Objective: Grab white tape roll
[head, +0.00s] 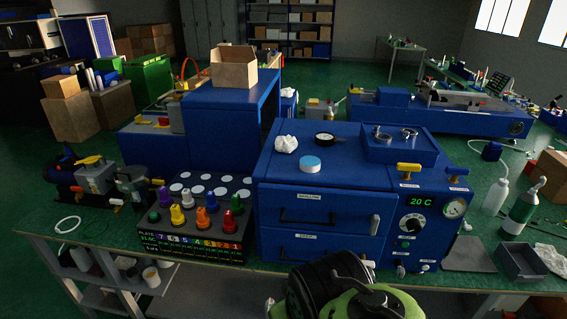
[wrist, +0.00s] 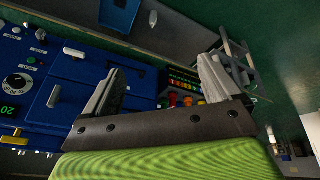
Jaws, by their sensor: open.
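A thin white ring (head: 68,224) lies flat on the left end of the bench; it is the closest match I see to a white tape roll, but I cannot be sure. A short white round piece with a blue top (head: 310,163) sits on the blue press cabinet (head: 330,213). My gripper (wrist: 158,82) is open in the wrist view, its two grey fingers apart with nothing between them. The cabinet (wrist: 40,85) and coloured knobs (wrist: 180,100) show beyond the fingers. In the head view, my green and black arm is at the bottom, in front of the bench; its fingertips are not clear.
A knob panel (head: 195,215) stands between the ring and the cabinet. A dark tray (head: 521,263) and bottles (head: 520,207) are at right. The bench around the ring is fairly clear.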

